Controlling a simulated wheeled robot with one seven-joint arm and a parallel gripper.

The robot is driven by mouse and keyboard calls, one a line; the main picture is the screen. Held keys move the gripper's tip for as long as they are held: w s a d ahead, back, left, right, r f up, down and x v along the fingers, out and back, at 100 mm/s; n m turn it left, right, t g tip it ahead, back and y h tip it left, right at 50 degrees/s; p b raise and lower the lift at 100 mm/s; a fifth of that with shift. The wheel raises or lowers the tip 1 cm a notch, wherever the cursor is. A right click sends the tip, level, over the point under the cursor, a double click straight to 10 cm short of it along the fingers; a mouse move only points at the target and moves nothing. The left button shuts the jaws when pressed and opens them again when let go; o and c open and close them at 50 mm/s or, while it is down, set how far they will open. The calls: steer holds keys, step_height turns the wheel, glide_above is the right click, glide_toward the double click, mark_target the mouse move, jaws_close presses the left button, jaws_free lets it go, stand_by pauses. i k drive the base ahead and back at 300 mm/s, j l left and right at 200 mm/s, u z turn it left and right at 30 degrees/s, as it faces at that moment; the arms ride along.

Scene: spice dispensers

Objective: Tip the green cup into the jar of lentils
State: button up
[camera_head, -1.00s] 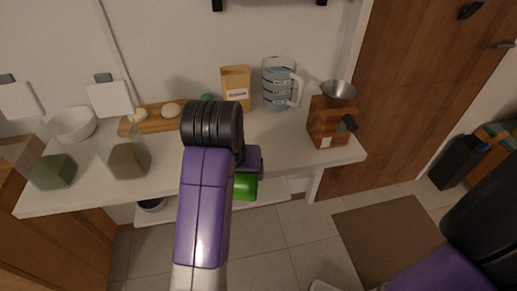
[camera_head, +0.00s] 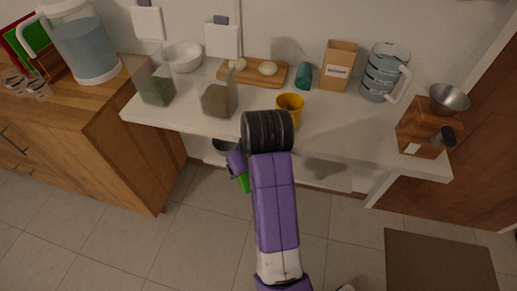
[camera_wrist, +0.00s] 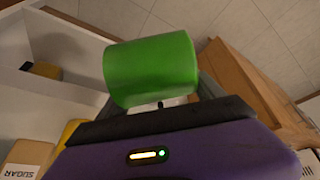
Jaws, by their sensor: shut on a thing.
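The green cup (camera_head: 243,183) is low in front of the white counter, just left of my purple arm. My gripper (camera_wrist: 160,104) is shut on the green cup (camera_wrist: 150,70), which lies on its side across the wrist view. Its opening and inside are not visible there. In the head view, my arm hides most of my gripper. Two clear jars stand on the counter's left part: one with green contents (camera_head: 157,91) and one with brownish-green contents (camera_head: 217,100). I cannot tell which holds lentils. The held cup is below and apart from both.
A yellow cup (camera_head: 290,108) stands just behind my arm. A board (camera_head: 252,76), a teal item (camera_head: 304,75), a paper bag (camera_head: 338,66), a measuring jug (camera_head: 384,72) and a grinder (camera_head: 424,128) are on the counter (camera_head: 345,135). A wooden cabinet (camera_head: 110,120) adjoins its left end.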

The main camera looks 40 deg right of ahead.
mark_target(215, 81)
steer(key=i+j, duration=0.2)
steer(key=j, duration=0.2)
steer(key=i+j, duration=0.2)
steer(key=j, duration=0.2)
steer(key=i+j, duration=0.15)
steer(key=j, duration=0.25)
steer(key=i+j, duration=0.2)
steer(key=j, duration=0.2)
steer(key=i+j, duration=0.2)
steer(key=j, duration=0.2)
steer(key=u, duration=0.05)
